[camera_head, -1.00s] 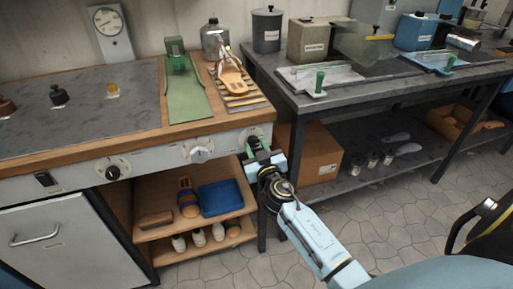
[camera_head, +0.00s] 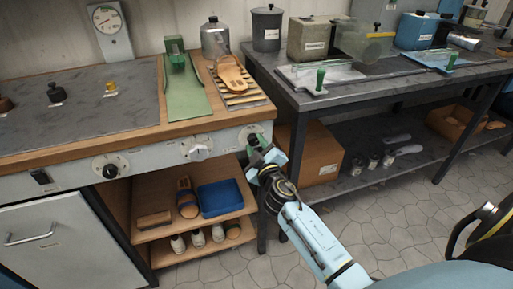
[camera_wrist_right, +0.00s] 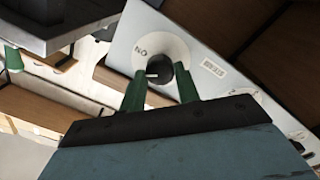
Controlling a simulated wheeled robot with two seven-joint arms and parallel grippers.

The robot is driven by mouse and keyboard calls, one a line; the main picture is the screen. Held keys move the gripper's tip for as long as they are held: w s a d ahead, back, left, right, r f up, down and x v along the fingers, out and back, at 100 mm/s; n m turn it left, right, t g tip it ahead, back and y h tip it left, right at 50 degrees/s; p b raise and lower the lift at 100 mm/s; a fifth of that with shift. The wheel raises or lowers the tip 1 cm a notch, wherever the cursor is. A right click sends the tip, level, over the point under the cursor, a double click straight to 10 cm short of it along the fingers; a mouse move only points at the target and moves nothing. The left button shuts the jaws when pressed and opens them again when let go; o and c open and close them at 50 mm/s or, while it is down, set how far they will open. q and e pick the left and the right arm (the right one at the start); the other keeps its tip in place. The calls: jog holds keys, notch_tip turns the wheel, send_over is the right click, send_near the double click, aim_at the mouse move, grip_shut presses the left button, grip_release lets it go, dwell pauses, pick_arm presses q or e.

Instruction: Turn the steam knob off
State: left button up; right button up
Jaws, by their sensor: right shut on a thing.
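The knob (camera_wrist_right: 160,68) is black, on a round white dial plate at the right end of the front panel. In the right wrist view, a light mark shows on the knob's left side, below dial lettering that looks like "ON" turned round. My right gripper (camera_head: 256,146) is at this knob, its green fingers shut on either side of it; they also show in the right wrist view (camera_wrist_right: 160,90). In the head view the gripper mostly hides the knob. A tan sandal (camera_head: 232,78) lies on a slatted rack (camera_head: 257,98) on the bench above. My left gripper is out of view.
Two other knobs, a black one (camera_head: 110,171) and a pale one (camera_head: 200,152), are farther left on the panel. A dark table (camera_head: 385,84) stands to the right.

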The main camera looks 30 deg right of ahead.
jog(key=n, duration=0.3)
jog(key=shift+n, duration=1.4)
jog(key=n, duration=0.3)
jog(key=shift+n, duration=0.4)
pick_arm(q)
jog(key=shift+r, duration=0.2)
pick_arm(e)
jog(key=shift+n+y, duration=0.3)
jog(key=shift+n, duration=0.5)
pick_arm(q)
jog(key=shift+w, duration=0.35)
pick_arm(e)
jog(key=o, duration=1)
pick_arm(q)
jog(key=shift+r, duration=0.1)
